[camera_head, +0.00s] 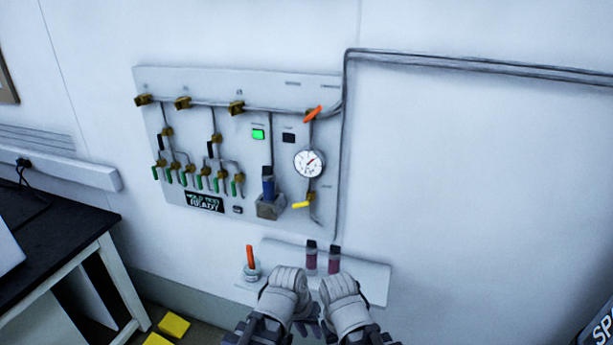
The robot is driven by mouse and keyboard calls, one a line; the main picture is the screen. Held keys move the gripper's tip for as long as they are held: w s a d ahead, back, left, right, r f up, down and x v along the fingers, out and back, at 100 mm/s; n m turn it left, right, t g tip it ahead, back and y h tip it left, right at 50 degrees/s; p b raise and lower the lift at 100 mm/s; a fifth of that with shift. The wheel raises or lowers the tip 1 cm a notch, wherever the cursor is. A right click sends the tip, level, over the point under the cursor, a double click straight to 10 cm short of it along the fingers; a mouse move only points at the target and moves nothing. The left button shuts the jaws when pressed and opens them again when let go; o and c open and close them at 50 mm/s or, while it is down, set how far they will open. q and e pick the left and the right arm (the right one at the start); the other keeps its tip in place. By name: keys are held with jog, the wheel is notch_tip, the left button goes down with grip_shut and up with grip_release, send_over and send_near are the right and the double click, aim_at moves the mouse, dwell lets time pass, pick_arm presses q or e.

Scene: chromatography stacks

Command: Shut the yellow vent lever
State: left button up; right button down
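The yellow vent lever (302,202) is at the lower right of the grey wall panel (240,82), on the pipe below the round gauge (309,163). It lies nearly level, across the pipe, its left end a little lower. My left gripper (306,326) shows small and dark among my folded arm links at the bottom centre, well below the panel and apart from the lever. My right arm is beside it; its gripper is mostly hidden. I cannot tell whether either gripper is open or shut.
An orange lever (312,113) is above the gauge. Several green levers (238,187) are at left. A dark table (60,240) stands left.

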pick_arm(q)
jog(key=shift+o, duration=0.8)
jog(key=w+d+r+n+t+h+b, duration=0.1)
jog(key=w+d+r+n+t+h, duration=0.2)
jog(key=w, duration=0.5)
jog(key=shift+d+n+t+h, duration=0.35)
jog(key=shift+d+h, duration=0.45)
jog(key=shift+d, duration=0.3)
jog(key=n+t+y+b, duration=0.2)
jog(key=n+t+b, duration=0.2)
jog(key=n+t, duration=1.15)
send_near(297, 207)
notch_tip(297, 207, up, 3)
jog(key=w+n+g, duration=0.2)
jog(key=n+g, duration=0.1)
jog(key=shift+x, duration=4.2)
jog(key=shift+d+f, duration=0.15)
jog(key=shift+f, duration=0.05)
pick_arm(e)
notch_tip(297, 207, down, 6)
jog(key=shift+r, duration=0.25)
pick_arm(q)
grip_shut()
